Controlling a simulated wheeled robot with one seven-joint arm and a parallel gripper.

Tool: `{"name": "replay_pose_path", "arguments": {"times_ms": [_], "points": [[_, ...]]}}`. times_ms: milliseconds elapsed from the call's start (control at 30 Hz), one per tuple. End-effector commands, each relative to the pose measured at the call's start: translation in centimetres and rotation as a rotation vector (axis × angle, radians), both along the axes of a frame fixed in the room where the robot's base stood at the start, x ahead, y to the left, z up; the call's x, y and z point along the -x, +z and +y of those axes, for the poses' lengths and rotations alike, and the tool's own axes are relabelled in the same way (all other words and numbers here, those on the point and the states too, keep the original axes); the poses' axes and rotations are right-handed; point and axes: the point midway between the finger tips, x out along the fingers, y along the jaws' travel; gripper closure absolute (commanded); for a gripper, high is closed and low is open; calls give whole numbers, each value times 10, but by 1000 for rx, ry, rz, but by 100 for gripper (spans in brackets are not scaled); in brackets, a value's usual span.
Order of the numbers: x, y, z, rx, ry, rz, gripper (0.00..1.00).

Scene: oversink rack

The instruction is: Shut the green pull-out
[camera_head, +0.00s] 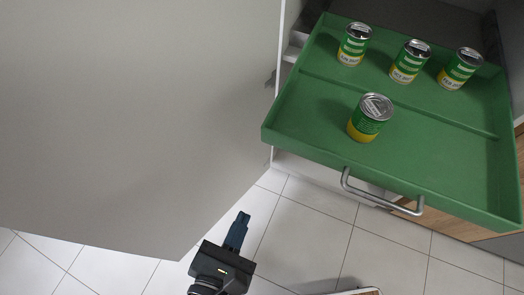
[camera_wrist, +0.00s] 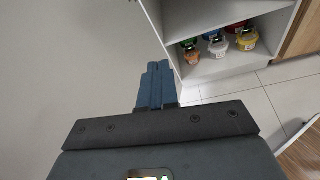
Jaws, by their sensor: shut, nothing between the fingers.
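The green pull-out (camera_head: 330,98) extends out of the cabinet at the upper right of the head view. A silver bar handle (camera_head: 382,198) is on its front. Several green and yellow cans stand upright on it, one (camera_head: 370,117) nearer the front and the others in a row behind. My gripper (camera_head: 243,218) is shut and empty, below and to the left of the handle and apart from it. In the wrist view my gripper (camera_wrist: 157,70) points toward a large grey panel; the green pull-out does not show there.
A large grey panel (camera_head: 140,110), seemingly an open door, fills the left, close to my gripper. In the wrist view, small colourful tubs (camera_wrist: 218,46) stand on a low white shelf (camera_wrist: 205,70). White floor tiles (camera_head: 310,232) are bare below the pull-out. A wood-topped edge (camera_wrist: 302,155) is at lower right.

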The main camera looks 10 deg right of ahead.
Motion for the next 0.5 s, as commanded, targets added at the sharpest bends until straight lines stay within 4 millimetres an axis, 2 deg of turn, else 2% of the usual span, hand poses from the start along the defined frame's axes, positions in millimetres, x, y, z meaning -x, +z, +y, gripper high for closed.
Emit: {"name": "replay_pose_path", "arguments": {"times_ms": [100,200,367,500], "points": [[-8,26,13,204,-15,-97,100],[-7,42,18,304,-39,-148,100],[-8,52,18,361,-60,-176,100],[-20,53,10,362,-63,-175,100]]}}
